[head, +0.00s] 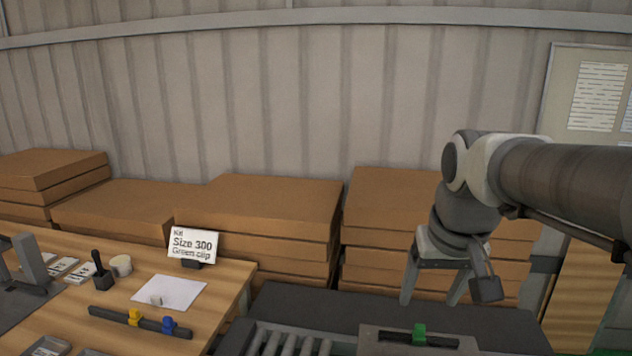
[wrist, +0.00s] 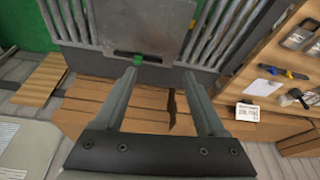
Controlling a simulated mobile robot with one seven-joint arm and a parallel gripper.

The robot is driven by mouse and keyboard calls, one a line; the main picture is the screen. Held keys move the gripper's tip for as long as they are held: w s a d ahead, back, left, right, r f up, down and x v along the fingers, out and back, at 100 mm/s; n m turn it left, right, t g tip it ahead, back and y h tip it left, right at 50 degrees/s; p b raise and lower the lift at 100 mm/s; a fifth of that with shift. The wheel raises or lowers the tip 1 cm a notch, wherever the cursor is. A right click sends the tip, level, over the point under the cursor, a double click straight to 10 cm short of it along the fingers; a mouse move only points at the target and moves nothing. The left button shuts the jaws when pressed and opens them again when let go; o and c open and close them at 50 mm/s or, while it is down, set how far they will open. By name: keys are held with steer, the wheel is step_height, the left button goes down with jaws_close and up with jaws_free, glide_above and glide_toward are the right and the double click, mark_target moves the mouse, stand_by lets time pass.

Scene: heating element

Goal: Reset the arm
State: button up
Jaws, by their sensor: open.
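My gripper (head: 433,298) is open and empty, with its fingers pointing down, held above the dark surface at the right in the head view. Both fingers of my gripper (wrist: 163,72) show spread apart in the wrist view, with nothing between them. A dark bar with a green clip (head: 419,333) lies on a grey plate (head: 375,347) below and in front of my gripper. The green clip also shows in the wrist view (wrist: 138,58), beyond the left fingertip and apart from it.
A wooden table (head: 225,285) at the left holds a white sheet (head: 170,291), a bar with yellow and blue clips (head: 140,320) and a sign reading "Size 300 Green clip" (head: 193,244). Grey rods (head: 290,343) lie left of the plate. Stacked brown boxes (head: 270,215) line the wall.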

steer(key=s+a+f+t, duration=0.1)
steer(key=s+f, duration=0.1)
steer(key=s, duration=0.4)
steer(key=s+a+f+t, duration=0.1)
steer(key=s+f, duration=0.1)
steer(key=s, duration=0.3)
steer(key=shift+s+a+n, duration=0.25)
steer(key=shift+s+n, duration=0.1)
steer(key=shift+n, duration=0.05)
